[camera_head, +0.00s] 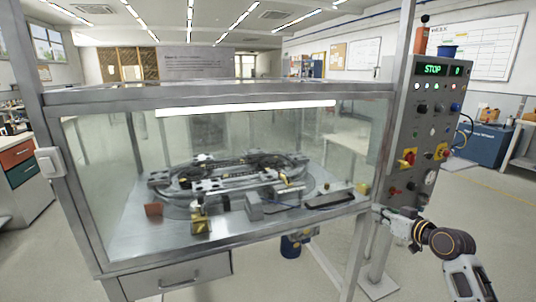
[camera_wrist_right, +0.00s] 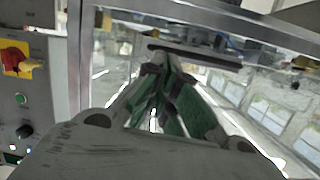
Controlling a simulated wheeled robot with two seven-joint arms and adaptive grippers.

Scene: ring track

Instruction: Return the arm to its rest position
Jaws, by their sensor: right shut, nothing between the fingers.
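My right arm comes in at the lower right in the head view. My left gripper is not in view.
The glass enclosure (camera_head: 225,91) holds an oval ring track (camera_head: 235,178). The control panel (camera_head: 428,130) stands to its right, reads STOP and 0, and carries red and yellow switches. Its face also shows in the wrist view (camera_wrist_right: 30,105). Open floor (camera_head: 480,225) lies right of the arm.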

